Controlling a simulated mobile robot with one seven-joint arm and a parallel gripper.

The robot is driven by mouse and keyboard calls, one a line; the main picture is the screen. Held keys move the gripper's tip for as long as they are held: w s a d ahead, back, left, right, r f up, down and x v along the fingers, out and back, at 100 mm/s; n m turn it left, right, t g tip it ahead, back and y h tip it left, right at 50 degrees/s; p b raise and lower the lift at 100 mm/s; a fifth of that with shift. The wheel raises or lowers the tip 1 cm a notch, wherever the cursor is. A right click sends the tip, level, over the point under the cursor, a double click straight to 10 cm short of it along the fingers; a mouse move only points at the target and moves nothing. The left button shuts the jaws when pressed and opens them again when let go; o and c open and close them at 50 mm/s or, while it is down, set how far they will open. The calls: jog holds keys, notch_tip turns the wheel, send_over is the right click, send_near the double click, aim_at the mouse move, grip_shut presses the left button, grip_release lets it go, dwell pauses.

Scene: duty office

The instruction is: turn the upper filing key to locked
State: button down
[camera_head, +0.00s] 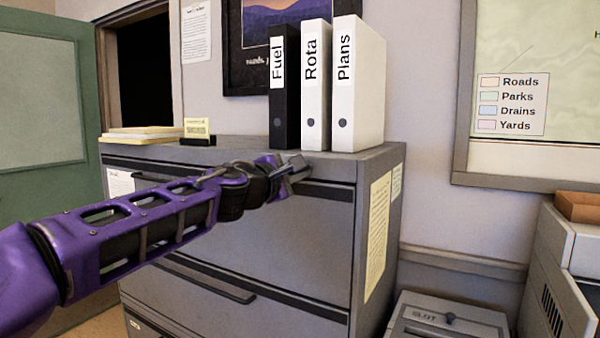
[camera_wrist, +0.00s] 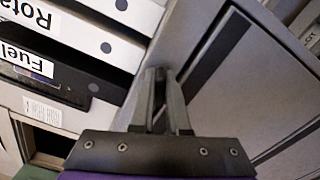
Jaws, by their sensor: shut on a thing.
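The grey filing cabinet (camera_head: 385,180) stands in the middle of the head view. My gripper (camera_head: 295,168) is at the top of its front face, just below the top edge and above the upper drawer (camera_head: 325,212). In the wrist view my gripper (camera_wrist: 160,78) has its fingers close together against the cabinet front, shut on a small dark thing at the tips. From its place this is the upper filing key. The fingers hide nearly all of it, so I cannot tell which way it is turned.
Fuel (camera_head: 284,110), Rota (camera_head: 316,110) and Plans (camera_head: 358,110) binders stand on the cabinet just behind my gripper. A small card holder (camera_head: 197,130) and a paper stack (camera_head: 140,134) lie further left. A grey slotted box (camera_head: 448,320) stands at lower right.

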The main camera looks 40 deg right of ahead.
jog(key=shift+f+m+b, duration=0.15)
jog(key=shift+m+b, duration=0.3)
jog(key=shift+m, duration=1.75)
jog(key=c, duration=0.9)
grip_release()
jog(key=p+v, duration=0.1)
jog(key=v, duration=1.6)
jog(key=shift+a, duration=0.25)
